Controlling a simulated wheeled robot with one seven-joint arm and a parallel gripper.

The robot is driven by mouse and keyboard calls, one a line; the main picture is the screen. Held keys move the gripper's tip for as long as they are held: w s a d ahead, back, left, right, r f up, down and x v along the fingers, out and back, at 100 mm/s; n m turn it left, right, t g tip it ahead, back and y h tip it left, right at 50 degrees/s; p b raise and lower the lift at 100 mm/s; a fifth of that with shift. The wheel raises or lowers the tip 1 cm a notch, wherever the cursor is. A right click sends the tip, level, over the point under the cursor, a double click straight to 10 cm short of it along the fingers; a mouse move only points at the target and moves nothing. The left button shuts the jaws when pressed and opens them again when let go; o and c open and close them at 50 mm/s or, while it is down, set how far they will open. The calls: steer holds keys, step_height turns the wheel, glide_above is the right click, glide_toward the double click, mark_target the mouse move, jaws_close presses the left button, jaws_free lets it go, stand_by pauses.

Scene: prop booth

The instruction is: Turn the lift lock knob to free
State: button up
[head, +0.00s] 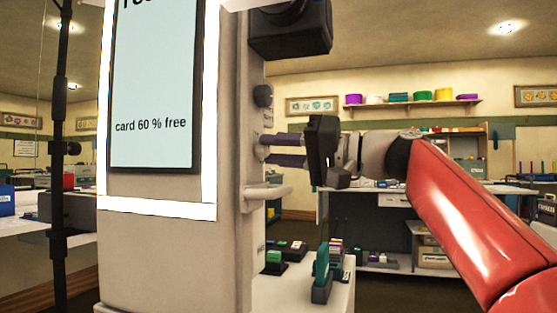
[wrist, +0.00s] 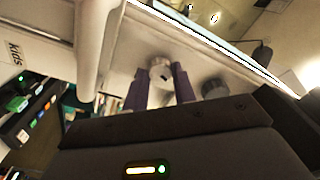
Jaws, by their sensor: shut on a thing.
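A tall beige booth (head: 170,235) stands at the left in the head view, its screen (head: 152,75) reading "card 60 % free". In the wrist view a pale round knob (wrist: 160,70) with a dark mark on its face sits on the booth's side panel. My gripper (head: 266,149) reaches the side from the right with two purple fingers. In the wrist view my gripper (wrist: 160,80) has one finger on each side of the pale knob, shut on it. In the head view the fingers mostly hide this knob. I cannot read a knob setting.
A dark knob (head: 263,96) sits above my fingers, also in the wrist view (wrist: 213,88). A pale bar handle (head: 268,192) juts out below. A black camera-like box (head: 290,30) overhangs above. Small stamp-like items (head: 322,270) stand on a low shelf beneath.

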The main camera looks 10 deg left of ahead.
steer(key=n+b, duration=0.1)
steer(key=n, duration=0.4)
steer(key=shift+g, duration=0.3)
stand_by(0.4)
steer(key=o, duration=1)
steer(key=d, duration=0.2)
steer(key=d+b, duration=0.1)
steer(key=d, duration=0.2)
steer(key=d+b, duration=0.1)
steer(key=d, duration=0.1)
steer(key=shift+s+d+f, duration=0.25)
steer(key=shift+d, duration=0.1)
